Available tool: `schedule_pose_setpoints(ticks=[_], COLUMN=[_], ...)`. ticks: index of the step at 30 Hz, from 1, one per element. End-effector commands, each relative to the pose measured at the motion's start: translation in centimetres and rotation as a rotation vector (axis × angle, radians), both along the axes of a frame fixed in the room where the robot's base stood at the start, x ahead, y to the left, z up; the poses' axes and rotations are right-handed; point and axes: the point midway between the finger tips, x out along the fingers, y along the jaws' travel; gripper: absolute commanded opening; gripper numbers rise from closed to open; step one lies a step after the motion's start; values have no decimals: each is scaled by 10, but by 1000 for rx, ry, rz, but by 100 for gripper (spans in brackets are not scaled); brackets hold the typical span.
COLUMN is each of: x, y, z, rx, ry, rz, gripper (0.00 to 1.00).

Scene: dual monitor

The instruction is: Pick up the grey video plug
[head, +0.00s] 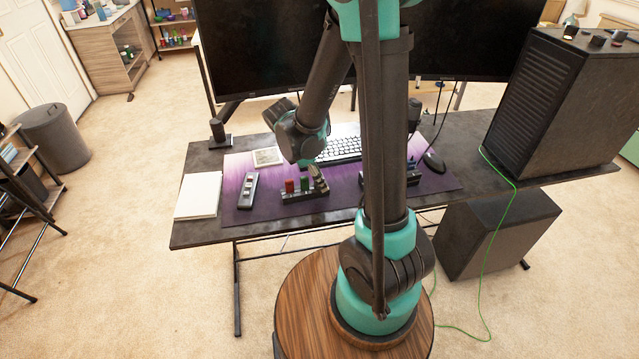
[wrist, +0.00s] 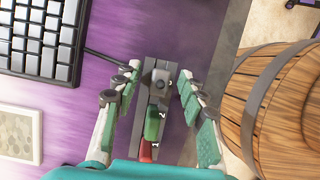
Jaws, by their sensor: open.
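A small dark rack (wrist: 163,68) lies on the purple desk mat. In the wrist view it holds a red plug (wrist: 147,150), a green plug (wrist: 153,124) and a grey plug (wrist: 160,84) in a row. My gripper (wrist: 158,74) is open, with one finger on each side of the grey plug and visible gaps between. In the head view my gripper (head: 319,181) is low over the right part of the rack (head: 304,195), to the right of the red plug (head: 289,186) and green plug (head: 304,184). There the grey plug is hidden or cannot be told apart.
The keyboard (head: 338,148) is behind the rack. A grey strip with buttons (head: 248,190) and a white notebook (head: 198,195) lie left. A second rack (head: 404,180) is right, partly behind my arm. Monitors (head: 265,50) and a computer case (head: 555,110) stand behind and right.

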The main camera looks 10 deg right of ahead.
Motion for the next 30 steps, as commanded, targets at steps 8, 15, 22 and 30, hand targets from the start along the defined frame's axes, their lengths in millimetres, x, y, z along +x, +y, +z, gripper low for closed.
schedule_pose_setpoints(ticks=[8, 15, 22, 30], x=[0, 0, 0, 0], y=[-1, -1, -1, -1], z=[-3, -3, -3, 0], rx=[0, 0, 0, 0], ry=[0, 0, 0, -1], rz=[0, 1, 1, 1], gripper=[41, 14, 0, 0])
